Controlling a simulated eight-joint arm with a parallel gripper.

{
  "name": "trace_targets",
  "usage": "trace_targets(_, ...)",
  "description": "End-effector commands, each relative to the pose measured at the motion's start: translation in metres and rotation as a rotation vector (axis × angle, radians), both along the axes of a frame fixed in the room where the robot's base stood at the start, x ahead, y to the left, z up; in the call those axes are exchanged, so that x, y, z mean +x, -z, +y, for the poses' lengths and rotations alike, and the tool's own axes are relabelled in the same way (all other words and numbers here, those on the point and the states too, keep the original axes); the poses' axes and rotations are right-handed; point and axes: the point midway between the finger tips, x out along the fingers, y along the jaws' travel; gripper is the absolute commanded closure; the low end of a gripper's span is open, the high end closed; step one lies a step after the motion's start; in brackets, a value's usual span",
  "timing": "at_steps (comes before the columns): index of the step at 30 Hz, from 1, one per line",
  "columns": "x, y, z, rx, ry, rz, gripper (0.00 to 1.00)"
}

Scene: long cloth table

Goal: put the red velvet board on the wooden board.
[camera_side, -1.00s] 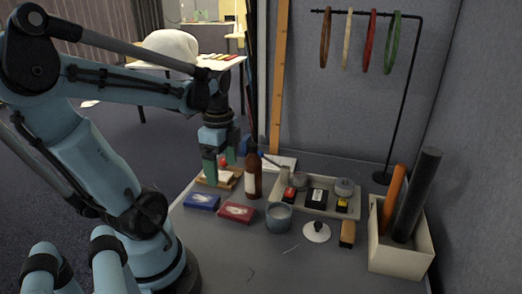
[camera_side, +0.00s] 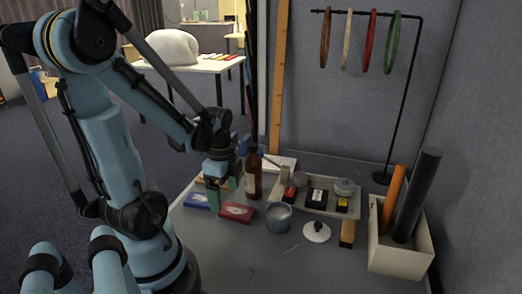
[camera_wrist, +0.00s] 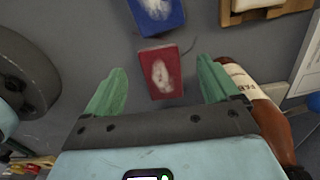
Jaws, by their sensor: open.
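The red velvet board (camera_side: 238,211) lies flat on the table, a small red rectangle with a pale mark, in front of the brown bottle. In the wrist view the red velvet board (camera_wrist: 170,88) shows between and beyond my fingertips. My gripper (camera_side: 224,194) is open and empty, pointing down above the table near the red and blue boards. In the wrist view its two green fingers (camera_wrist: 161,70) are spread apart. The wooden board (camera_wrist: 236,18) shows in part at the top right of the wrist view with something pale on it; in the side view my gripper mostly hides it.
A blue board (camera_side: 198,202) lies left of the red one. A brown bottle (camera_side: 254,178) stands close to my right finger. A grey cup (camera_side: 279,217), a tray (camera_side: 318,208) with several items, a white lid (camera_side: 316,232) and a bin (camera_side: 399,257) stand to the right.

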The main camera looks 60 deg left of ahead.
Motion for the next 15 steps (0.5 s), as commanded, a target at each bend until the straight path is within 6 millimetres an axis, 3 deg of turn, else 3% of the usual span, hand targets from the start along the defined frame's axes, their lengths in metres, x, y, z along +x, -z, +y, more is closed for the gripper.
trace_targets(9,0.000,0.028,-0.001,0.001,0.000,-0.001,0.12)
trace_targets(15,0.000,0.036,-0.001,0.001,0.000,-0.001,0.12)
